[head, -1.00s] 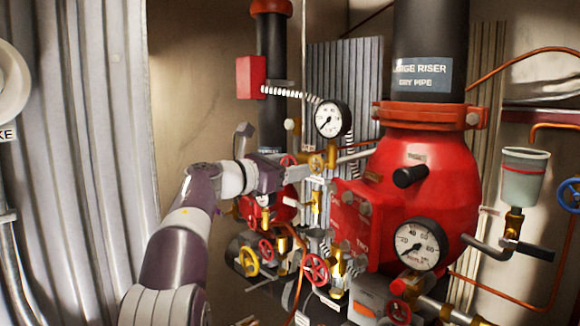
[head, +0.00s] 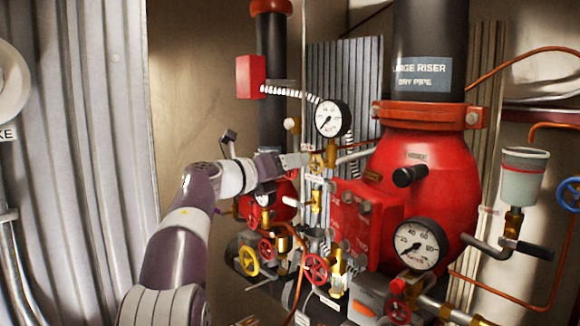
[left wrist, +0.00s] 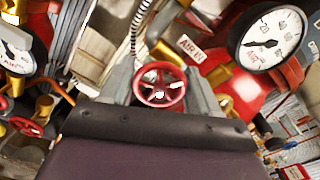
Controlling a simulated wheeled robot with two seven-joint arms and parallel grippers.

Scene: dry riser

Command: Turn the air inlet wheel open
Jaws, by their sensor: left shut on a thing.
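The air inlet wheel (left wrist: 160,84) is a small red handwheel with spokes, seen in the left wrist view beside a tag (left wrist: 191,48) reading "AIR IN". My left gripper (left wrist: 160,90) has one grey finger on each side of the wheel and is shut on its rim. In the head view my left gripper (head: 303,160) is at the brass fittings below the upper gauge, and it hides the wheel there. My right gripper is in neither view.
An upper gauge (head: 331,118) sits close above the gripper. The red valve body (head: 428,190) stands to the right. Corrugated metal (head: 95,150) lines the left side.

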